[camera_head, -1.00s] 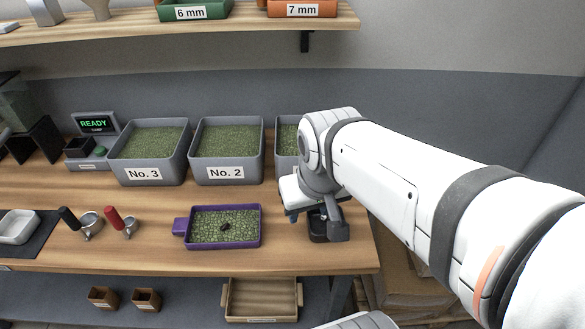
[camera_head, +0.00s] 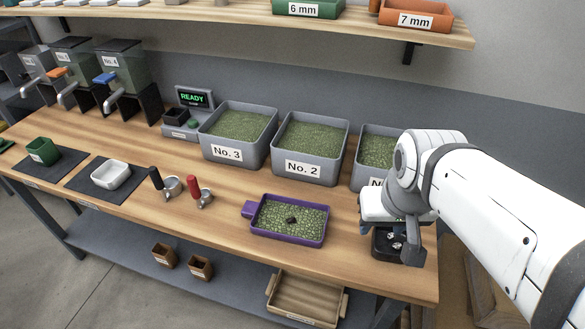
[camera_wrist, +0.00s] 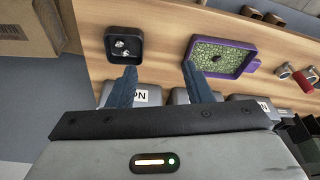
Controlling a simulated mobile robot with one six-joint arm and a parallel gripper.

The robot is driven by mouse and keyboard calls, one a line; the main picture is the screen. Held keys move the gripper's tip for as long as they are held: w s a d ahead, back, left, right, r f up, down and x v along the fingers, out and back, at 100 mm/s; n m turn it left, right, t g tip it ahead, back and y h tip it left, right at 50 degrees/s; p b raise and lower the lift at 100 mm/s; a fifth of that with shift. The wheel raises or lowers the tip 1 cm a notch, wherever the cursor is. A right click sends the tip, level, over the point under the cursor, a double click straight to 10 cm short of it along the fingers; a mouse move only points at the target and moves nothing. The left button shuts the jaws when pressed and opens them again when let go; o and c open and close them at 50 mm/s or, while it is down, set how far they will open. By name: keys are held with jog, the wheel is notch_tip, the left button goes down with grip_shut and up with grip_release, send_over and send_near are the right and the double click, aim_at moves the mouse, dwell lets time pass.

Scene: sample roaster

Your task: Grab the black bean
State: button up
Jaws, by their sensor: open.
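The black bean (camera_head: 291,220) is a small dark spot lying on green beans inside the purple tray (camera_head: 247,229). In the wrist view the black bean (camera_wrist: 216,59) shows near the middle of the purple tray (camera_wrist: 252,68), to the right of my fingers. My gripper (camera_wrist: 159,72) is open, with nothing between its two blue-grey fingers. In the head view my gripper (camera_head: 392,232) hangs at the right end of the bench, right of the purple tray and apart from it. My wrist hides part of it there.
A small black dish (camera_wrist: 110,57) with pale shiny pieces stands near my left finger in the wrist view. Grey bins No. 3 (camera_head: 228,152) and No. 2 (camera_head: 302,167) stand behind the tray. Two handled scoops, black (camera_head: 156,179) and red (camera_head: 194,187), lie left of it.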

jog(key=shift+o, duration=0.3)
jog(key=n+g+b, duration=0.1)
jog(key=n+b, duration=0.2)
jog(key=b, duration=0.2)
send_near(291, 219)
jog(key=f, duration=0.2)
jog(key=w+f, duration=0.1)
jog(key=f, duration=0.2)
jog(key=f+p, duration=0.1)
jog(key=f, duration=0.2)
jog(key=shift+w+f, duration=0.1)
jog(key=shift+w, duration=0.3)
grip_shut()
